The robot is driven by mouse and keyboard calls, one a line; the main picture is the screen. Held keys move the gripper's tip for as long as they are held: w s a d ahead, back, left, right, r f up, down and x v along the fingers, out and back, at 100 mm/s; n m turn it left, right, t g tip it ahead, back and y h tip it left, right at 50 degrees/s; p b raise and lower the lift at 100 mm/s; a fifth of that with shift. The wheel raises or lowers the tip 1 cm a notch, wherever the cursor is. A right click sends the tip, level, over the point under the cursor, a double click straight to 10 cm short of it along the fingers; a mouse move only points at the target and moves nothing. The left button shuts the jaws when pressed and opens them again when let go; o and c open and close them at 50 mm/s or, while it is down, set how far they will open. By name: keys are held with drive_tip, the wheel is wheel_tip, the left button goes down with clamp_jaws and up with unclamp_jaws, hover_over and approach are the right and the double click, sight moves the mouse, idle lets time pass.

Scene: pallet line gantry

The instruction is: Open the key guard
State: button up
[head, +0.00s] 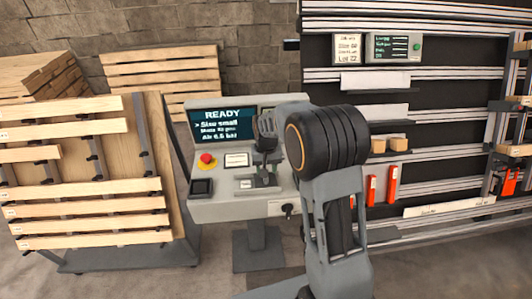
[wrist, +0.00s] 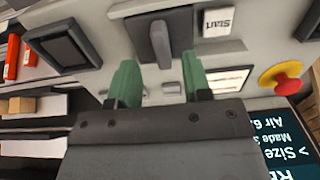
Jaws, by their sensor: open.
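The grey console (head: 215,211) stands in the middle of the head view. In the wrist view, which looks at the console upside down, a dark tab on a dark plate, apparently the key guard (wrist: 160,42), sits beside a white "Start" label (wrist: 218,22). It looks closed, lying over whatever is beneath. My gripper (wrist: 159,82) has its green fingers apart, one on each side of the tab's line, with nothing held. Whether they touch the tab I cannot tell. In the head view my gripper (head: 267,180) is over the console's right part and hides much of the guard area.
A red emergency button (head: 207,160) and a dark square pad (head: 201,187) are on the console's left. A READY screen (head: 222,124) rises behind. A key-like fitting (head: 288,208) sits on the front face. A plank rack (head: 90,190) stands left, wall rails right.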

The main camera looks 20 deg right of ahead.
sight(268, 186)
wheel_tip(268, 186, up, 10)
drive_tip(key=shift+f+b, duration=0.15)
drive_tip(key=shift+b, duration=0.15)
idle(0.4)
drive_tip(key=s+r+n+t, duration=0.1)
drive_tip(key=s+t, duration=0.1)
drive_tip(key=s, duration=0.8)
drive_tip(key=s+r+t, duration=0.1)
drive_tip(key=s+t, duration=0.1)
drive_tip(key=s, duration=0.9)
drive_tip(key=shift+d+r+n, duration=0.3)
drive_tip(key=shift+d+n, duration=0.1)
idle(1.3)
